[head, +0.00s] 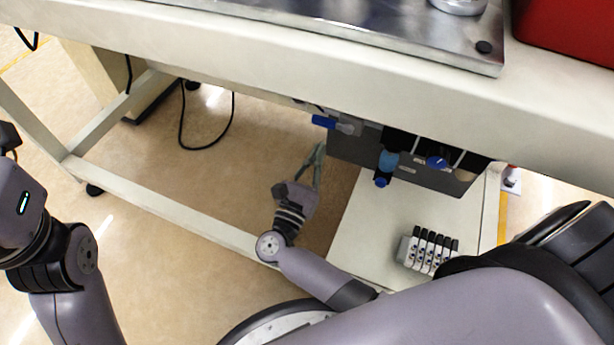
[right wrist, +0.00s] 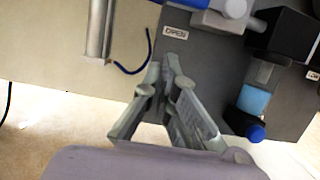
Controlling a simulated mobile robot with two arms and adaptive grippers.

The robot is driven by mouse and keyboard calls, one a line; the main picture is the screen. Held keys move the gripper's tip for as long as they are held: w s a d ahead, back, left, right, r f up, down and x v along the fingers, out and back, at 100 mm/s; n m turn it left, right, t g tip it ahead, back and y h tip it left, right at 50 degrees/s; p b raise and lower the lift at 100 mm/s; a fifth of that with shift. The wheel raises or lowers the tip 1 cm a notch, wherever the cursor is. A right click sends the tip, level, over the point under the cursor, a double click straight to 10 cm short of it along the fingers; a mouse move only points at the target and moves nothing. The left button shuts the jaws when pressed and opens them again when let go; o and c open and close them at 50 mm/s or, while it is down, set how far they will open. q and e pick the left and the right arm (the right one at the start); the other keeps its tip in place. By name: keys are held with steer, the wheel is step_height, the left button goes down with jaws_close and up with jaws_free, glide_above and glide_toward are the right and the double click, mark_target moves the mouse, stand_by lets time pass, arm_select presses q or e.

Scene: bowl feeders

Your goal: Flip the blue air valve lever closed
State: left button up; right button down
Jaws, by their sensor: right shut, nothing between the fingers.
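The blue air valve lever (head: 323,121) juts left from a light grey valve body (head: 349,126) under the bench edge. In the right wrist view the blue lever (right wrist: 236,8) is cut off by the top edge. An "OPEN" label (right wrist: 174,33) is on the dark panel, below and left of the valve. My right gripper (head: 319,148) is just below the lever, with visible space between them. In the right wrist view my right gripper (right wrist: 170,66) has its fingertips together, empty, below the label. My left arm shows at the left, but its gripper fingers do not.
Right of the valve on the dark panel (head: 345,151) hang a blue-capped filter (head: 388,160) and a blue knob (head: 436,162). The bench edge (head: 330,62) runs above. A bank of small valves (head: 427,252) sits on the lower shelf (head: 372,225). Open floor lies left of my gripper.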

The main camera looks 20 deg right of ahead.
mark_target(332, 125)
steer(key=shift+r, duration=2.05)
